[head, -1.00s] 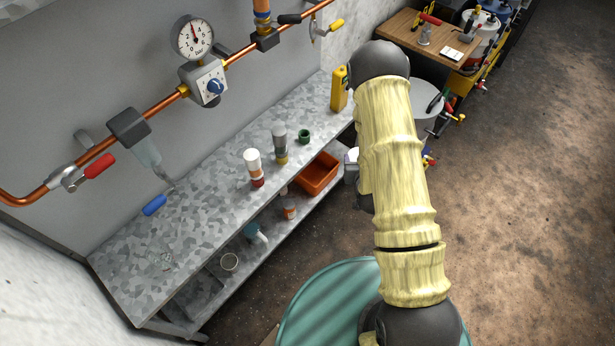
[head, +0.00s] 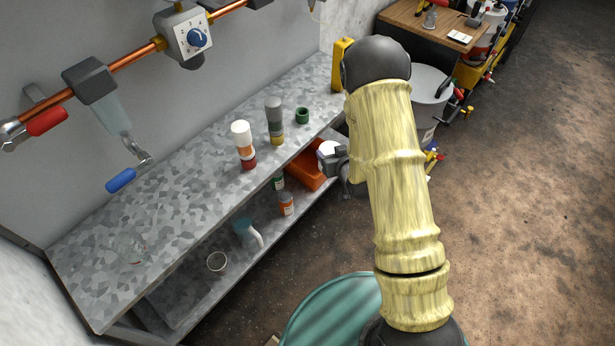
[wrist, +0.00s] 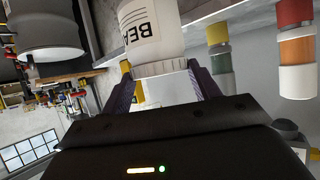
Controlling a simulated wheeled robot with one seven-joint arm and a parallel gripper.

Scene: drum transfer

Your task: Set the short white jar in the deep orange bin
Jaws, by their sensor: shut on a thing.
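The short white jar (head: 328,149) shows at the tip of my arm in the head view, partly hidden by my gripper (head: 338,160). In the wrist view, the jar (wrist: 150,28) has a pale label with dark letters, and my gripper (wrist: 160,82) is shut on it at its ribbed end. The orange bin (head: 303,173) sits low at the shelf's far right end, below the bench top. In the head view the jar overlaps the bin's upper right part. I cannot tell how high the jar is above the bin.
The bench top (head: 150,205) bears a white-and-orange container stack (head: 243,146), a grey-and-yellow one (head: 274,122), a green ring (head: 302,115) and a yellow device (head: 341,62). An orange-labelled jar (head: 286,204), a blue jug (head: 245,232) and a cup (head: 217,263) stand on the lower shelf.

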